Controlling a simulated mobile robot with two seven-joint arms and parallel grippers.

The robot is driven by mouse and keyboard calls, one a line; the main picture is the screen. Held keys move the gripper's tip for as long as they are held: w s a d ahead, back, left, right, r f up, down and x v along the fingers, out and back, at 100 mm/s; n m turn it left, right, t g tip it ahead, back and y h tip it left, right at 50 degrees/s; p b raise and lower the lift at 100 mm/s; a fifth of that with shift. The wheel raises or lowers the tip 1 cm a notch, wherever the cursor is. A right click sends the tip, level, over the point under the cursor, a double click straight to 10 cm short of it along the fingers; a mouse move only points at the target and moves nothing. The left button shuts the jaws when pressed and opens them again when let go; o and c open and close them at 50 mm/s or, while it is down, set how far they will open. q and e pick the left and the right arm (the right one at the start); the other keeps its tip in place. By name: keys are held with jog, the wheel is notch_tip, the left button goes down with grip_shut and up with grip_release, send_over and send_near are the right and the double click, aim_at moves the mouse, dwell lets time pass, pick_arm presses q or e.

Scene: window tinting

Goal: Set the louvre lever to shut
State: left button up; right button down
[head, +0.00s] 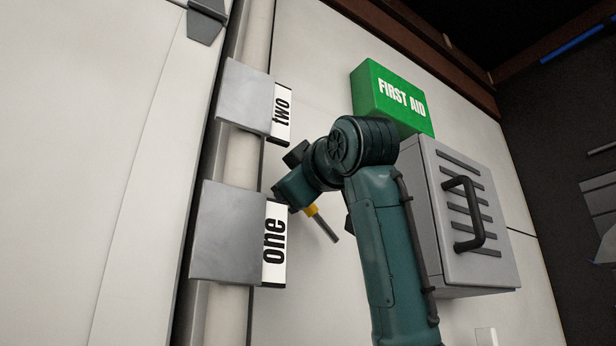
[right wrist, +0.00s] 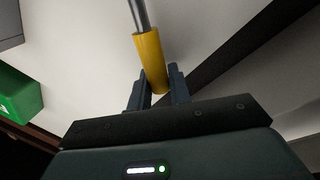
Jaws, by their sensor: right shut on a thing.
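The louvre lever shows in the head view as a grey rod with a yellow grip (head: 312,211), slanting down to the right from my right gripper (head: 298,204). In the right wrist view the yellow grip (right wrist: 151,58) sits between the two dark fingers of my right gripper (right wrist: 160,78), which is shut on it. The grey rod runs on from the grip to the top edge of that view. The lever's base and any shut marking cannot be made out. My left gripper is in neither view.
A grey slotted box (head: 470,245) with a black handle stands right of my arm, a green FIRST AID box (head: 385,95) above it. Grey plates (head: 230,232) by labels "one" (head: 274,262) and "two" (head: 281,112) line a pipe at left.

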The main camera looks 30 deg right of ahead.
jog(key=shift+a+f+n, duration=0.4)
jog(key=shift+f+n, duration=0.2)
jog(key=shift+a+f+n+y+b, duration=0.25)
jog(key=shift+f+n+y+b, duration=0.1)
jog(key=shift+n, duration=0.25)
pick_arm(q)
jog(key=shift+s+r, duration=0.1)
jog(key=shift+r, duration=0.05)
pick_arm(e)
jog(key=shift+a+f, duration=0.15)
jog(key=c, duration=1.3)
grip_release()
jog(key=shift+s, duration=0.1)
jog(key=shift+c, duration=0.2)
